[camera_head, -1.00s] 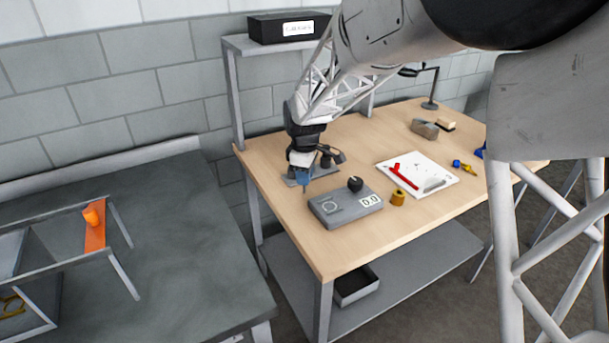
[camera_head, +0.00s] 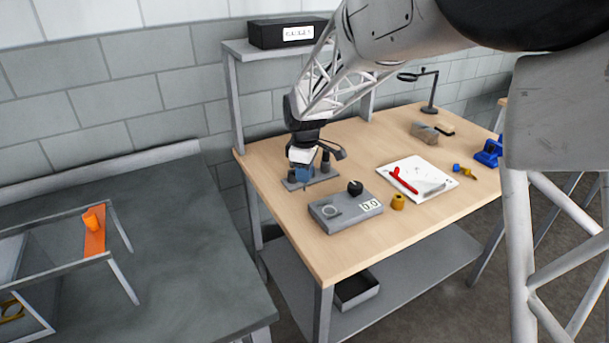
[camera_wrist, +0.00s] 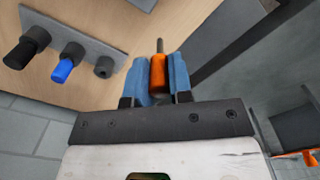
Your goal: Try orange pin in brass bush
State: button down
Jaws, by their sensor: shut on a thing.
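My gripper (camera_wrist: 161,80) is shut on the orange pin (camera_wrist: 158,73), with blue fingers on both sides of its orange handle. The pin's thin grey tip points away from the wrist. In the head view my gripper (camera_head: 303,174) is over the left rear of the wooden bench, by the grey pin stand; the pin cannot be made out there. The brass bush (camera_head: 398,202) looks like a small gold-yellow cylinder standing on the bench, right of the grey gauge box and well apart from my gripper.
The grey stand (camera_wrist: 85,37) holds a black and a blue handle, with one empty socket. The grey box (camera_head: 345,211) with a black knob and display lies between stand and bush. A white sheet (camera_head: 420,180) with a red tool is behind the bush. Bare wood lies in front.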

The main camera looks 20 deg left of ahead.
jog(key=shift+r, duration=1.2)
jog(key=w+d, duration=0.2)
jog(key=d, duration=0.2)
jog(key=w+d, duration=0.2)
jog(key=d, duration=0.3)
jog(key=w+d+f, duration=0.1)
jog(key=w+d, duration=0.2)
jog(key=d, duration=0.1)
jog(key=shift+w+d, duration=0.1)
jog(key=shift+d, duration=0.3)
jog(key=w+d+f, duration=0.1)
jog(key=w+d, duration=0.3)
jog(key=d, duration=0.9)
jog(key=shift+d, duration=0.1)
jog(key=shift+f, duration=0.3)
jog(key=shift+f, duration=1.5)
jog(key=shift+f, duration=1)
dwell(0.9)
